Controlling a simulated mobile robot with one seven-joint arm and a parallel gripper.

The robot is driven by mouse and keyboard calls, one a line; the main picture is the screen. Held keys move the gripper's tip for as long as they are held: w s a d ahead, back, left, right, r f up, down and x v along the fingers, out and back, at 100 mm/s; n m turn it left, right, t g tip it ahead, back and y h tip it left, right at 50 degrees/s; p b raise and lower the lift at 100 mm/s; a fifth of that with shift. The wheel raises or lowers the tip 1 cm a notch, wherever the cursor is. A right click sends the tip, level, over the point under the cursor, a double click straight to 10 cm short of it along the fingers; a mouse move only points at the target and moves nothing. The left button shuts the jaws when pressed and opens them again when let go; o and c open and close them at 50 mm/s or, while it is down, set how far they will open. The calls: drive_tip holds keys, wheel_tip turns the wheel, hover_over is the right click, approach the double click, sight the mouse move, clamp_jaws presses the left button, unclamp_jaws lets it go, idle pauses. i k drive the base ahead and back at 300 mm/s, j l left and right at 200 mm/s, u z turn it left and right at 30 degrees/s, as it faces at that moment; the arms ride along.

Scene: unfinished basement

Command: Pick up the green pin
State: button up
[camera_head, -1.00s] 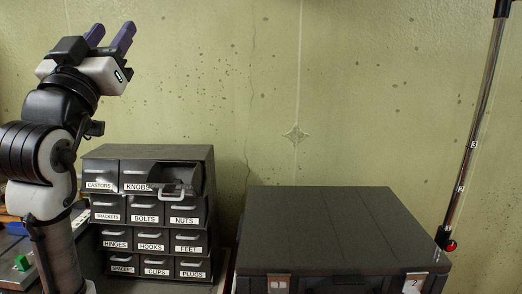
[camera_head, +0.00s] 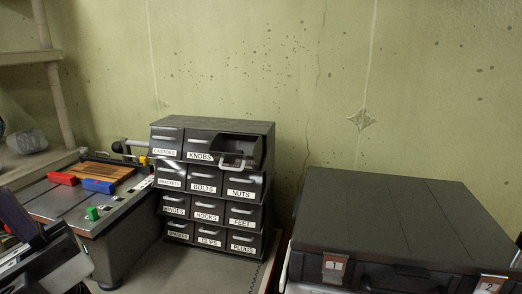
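A small green block-like piece (camera_head: 92,213), the only green thing in view and likely the green pin, stands on the grey top of a machine-like bench (camera_head: 60,202) at the left. Part of my gripper (camera_head: 38,232) shows at the lower left edge, with a dark purple finger and a pale body. It is in front of the bench, left of and below the green piece in the picture. The gripper is cut off by the frame, so its opening is not clear. Nothing is seen held in it.
A red block (camera_head: 62,179) and a blue block (camera_head: 98,186) lie near a wooden board (camera_head: 105,173) on the bench. A labelled drawer cabinet (camera_head: 212,190) stands right of it, its top right drawer pulled out. A large dark case (camera_head: 400,225) fills the right.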

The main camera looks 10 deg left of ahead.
sight(92, 212)
drive_tip(key=u, duration=1.35)
